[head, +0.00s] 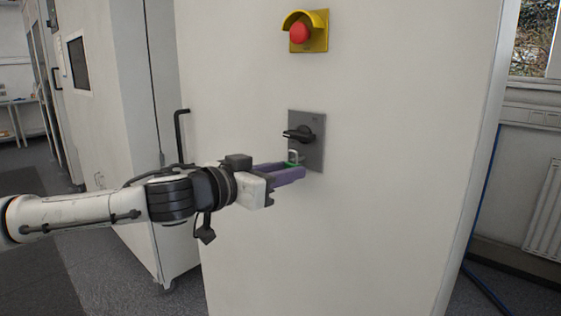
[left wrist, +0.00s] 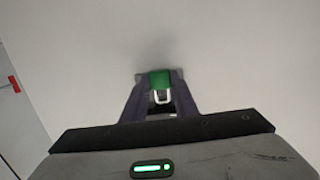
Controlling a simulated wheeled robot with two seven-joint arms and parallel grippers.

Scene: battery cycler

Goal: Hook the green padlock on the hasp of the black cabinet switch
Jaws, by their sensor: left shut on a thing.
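The black cabinet switch (head: 299,134) is a dark rotary handle on a grey plate (head: 313,160) on the cabinet front. My left gripper (head: 297,170) is shut on the green padlock (head: 290,165) just in front of the lower part of that plate. The padlock's pale shackle (head: 293,155) points up, just below the handle. In the left wrist view the green padlock (left wrist: 160,78) sits between the two dark fingers, with its shackle (left wrist: 162,97) showing. The hasp is not clear, and I cannot tell whether the shackle touches it. My right gripper is not in view.
A yellow-shrouded red emergency button (head: 300,33) is above the switch on the white cabinet front (head: 390,150). A black bent door handle (head: 180,135) is left of the switch, near my left arm. A radiator (head: 543,215) stands at the far right.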

